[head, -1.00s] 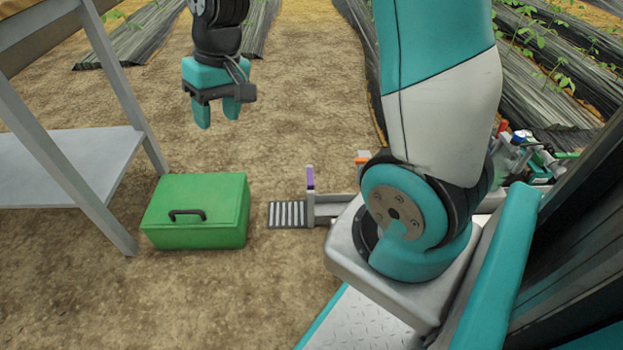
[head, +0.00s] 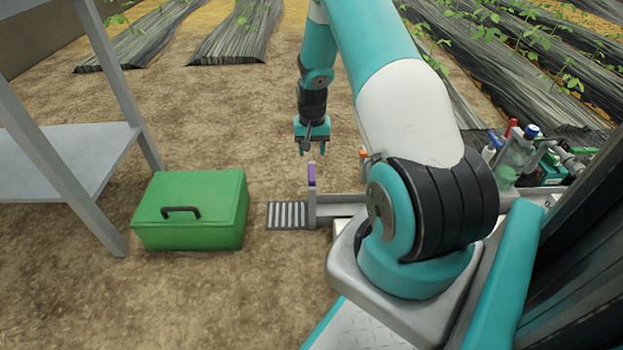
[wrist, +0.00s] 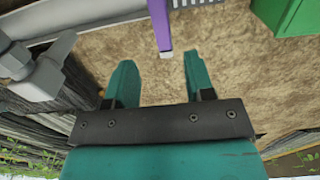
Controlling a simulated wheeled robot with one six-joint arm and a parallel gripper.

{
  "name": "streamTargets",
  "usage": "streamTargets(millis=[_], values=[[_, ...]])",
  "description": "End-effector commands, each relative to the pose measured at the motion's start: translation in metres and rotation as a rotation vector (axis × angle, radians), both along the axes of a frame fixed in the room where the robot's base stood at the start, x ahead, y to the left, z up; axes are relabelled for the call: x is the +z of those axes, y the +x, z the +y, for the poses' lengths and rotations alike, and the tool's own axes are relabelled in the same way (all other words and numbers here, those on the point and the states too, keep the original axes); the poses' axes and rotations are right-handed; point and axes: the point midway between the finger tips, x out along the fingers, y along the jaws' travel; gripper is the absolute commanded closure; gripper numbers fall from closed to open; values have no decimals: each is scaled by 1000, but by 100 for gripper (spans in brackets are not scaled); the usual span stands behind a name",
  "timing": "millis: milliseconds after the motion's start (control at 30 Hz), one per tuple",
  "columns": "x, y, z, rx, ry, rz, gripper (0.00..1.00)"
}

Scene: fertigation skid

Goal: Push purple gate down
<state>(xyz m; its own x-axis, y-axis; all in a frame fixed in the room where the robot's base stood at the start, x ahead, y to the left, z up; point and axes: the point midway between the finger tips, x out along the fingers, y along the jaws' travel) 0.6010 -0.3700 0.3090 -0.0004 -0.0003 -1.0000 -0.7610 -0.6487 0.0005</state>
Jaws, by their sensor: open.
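The purple gate (head: 311,174) is a narrow upright piece with a pale top, standing at the left end of a grey channel beside a slatted grate. In the wrist view the purple gate (wrist: 162,25) comes in from the top edge, its pale end (wrist: 166,54) lying just past the fingertips and between their lines. My gripper (head: 313,150) is open and empty, pointing down beyond the gate in the head view. In the wrist view my gripper (wrist: 157,64) shows two teal fingers apart. I see no contact with the gate.
A grey slatted grate (head: 287,215) lies left of the gate. A green box (head: 192,212) and a grey table (head: 85,165) stand farther left. An orange piece (head: 363,153) sits to the right, with bottles and fittings (head: 520,155) beyond. Bare soil surrounds the grate.

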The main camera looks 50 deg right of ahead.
Motion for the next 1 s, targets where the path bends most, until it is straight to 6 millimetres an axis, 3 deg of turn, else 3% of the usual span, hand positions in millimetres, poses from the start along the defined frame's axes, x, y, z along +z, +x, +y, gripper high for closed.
streamTargets(millis=[33,100,400,867,1000], values=[[-20,0,1,1,2,1,51],[-36,0,1,1,1,1,51],[-84,0,0,1,1,-1,51],[-93,0,0,0,1,-1,51],[-93,0,0,0,0,0,83]])
